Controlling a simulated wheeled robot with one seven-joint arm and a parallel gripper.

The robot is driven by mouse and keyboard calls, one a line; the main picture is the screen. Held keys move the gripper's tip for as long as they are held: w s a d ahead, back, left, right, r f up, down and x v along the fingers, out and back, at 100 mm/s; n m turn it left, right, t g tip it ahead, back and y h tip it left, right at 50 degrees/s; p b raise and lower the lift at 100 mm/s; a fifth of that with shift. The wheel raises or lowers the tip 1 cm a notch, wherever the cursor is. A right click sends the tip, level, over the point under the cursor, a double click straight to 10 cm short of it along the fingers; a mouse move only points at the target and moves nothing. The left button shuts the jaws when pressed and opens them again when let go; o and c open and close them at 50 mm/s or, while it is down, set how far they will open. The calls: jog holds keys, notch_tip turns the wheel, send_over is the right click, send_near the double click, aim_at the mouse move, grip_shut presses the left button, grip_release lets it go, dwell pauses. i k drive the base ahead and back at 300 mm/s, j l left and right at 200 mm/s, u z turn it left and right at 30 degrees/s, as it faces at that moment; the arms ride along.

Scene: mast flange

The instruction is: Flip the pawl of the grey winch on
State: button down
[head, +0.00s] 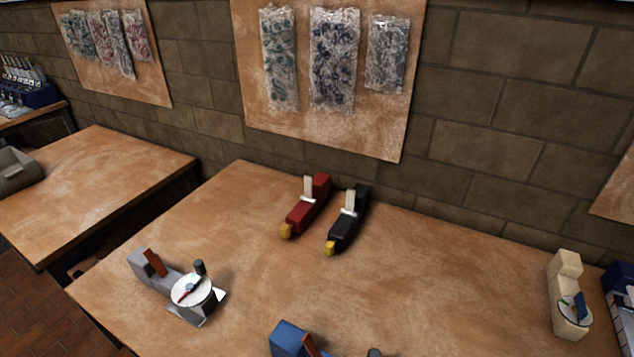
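The grey winch (173,283) stands at the left of the wooden table in the head view. It has a grey block at its left end and a round drum with a white face (187,292) at its right end. A brown-red lever (155,263) leans on the grey block; it may be the pawl, but I cannot tell for sure. A small red and green pointer lies on the white face, and a black knob (200,267) stands up at its rim. My gripper is not in view.
A blue device (288,338), cut off below, has a similar lever. A cream one (567,297) stands at the right beside a dark blue box. Red (308,205) and black (347,219) tools lie at the back. The table (440,285) between them is clear. A brick wall stands behind.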

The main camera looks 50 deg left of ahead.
aim_at(152, 258)
jog(key=u, duration=2.05)
jog(key=i+j+u, duration=0.2)
jog(key=i, duration=0.15)
jog(key=i+j+u, duration=0.15)
jog(key=i, duration=0.25)
